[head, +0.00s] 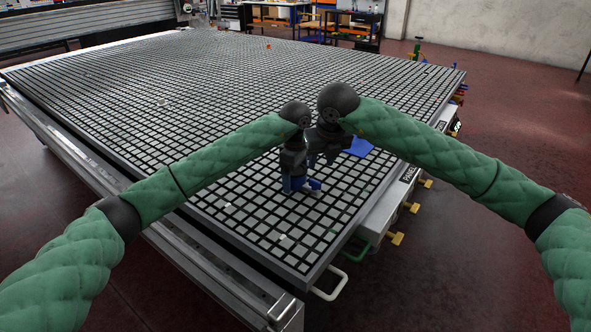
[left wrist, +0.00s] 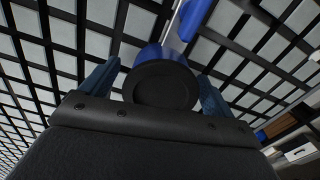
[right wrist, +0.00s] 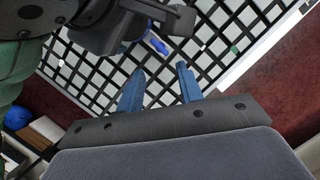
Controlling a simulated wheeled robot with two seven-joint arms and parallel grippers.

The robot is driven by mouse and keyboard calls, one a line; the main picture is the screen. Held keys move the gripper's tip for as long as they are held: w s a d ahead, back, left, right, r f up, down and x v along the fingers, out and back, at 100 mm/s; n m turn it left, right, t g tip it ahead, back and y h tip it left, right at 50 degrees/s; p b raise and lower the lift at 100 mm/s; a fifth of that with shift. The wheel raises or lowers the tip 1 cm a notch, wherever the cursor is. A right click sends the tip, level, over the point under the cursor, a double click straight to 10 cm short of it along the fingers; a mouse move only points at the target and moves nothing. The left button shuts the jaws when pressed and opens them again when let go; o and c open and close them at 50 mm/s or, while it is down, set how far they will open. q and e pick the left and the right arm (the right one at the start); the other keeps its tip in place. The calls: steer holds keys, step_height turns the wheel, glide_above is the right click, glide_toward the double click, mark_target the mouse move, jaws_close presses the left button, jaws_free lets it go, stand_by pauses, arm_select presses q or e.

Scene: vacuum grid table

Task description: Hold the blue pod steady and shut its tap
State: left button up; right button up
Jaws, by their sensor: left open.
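The blue pod (left wrist: 152,54) has a dark round top and sits between the spread fingers of my left gripper (left wrist: 158,88) in the left wrist view. I cannot tell whether the fingers touch it. In the head view the pod stands on the grid table, mostly hidden under my left gripper (head: 294,178). A blue bar (left wrist: 190,16) reaches out from beside the pod; it may be its tap. My right gripper (right wrist: 158,78) is open and empty in the right wrist view. A small blue part with a pale mark (right wrist: 158,46) shows beyond its fingertips.
The black-and-grey grid table (head: 230,85) is mostly clear, with a few small pale bits on it. Handles and yellow knobs (head: 396,238) stick out along that side. My two wrists are close together above the pod.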

arm_select(q)
steer(key=c, duration=1.3)
arm_select(e)
steer(key=shift+c, duration=0.5)
arm_select(q)
steer(key=shift+o, duration=0.2)
arm_select(e)
steer(key=shift+s+a+f+n+y, duration=0.4)
steer(key=shift+a+n+y, duration=0.1)
steer(key=shift+a+y, duration=0.15)
steer(key=n+t+y, duration=0.4)
steer(key=n+y, duration=0.2)
steer(key=y, duration=0.2)
glide_toward(320, 183)
steer(key=shift+y, duration=0.25)
steer(key=x, duration=1)
steer(key=shift+w+f, duration=0.1)
steer(key=shift+f, duration=0.1)
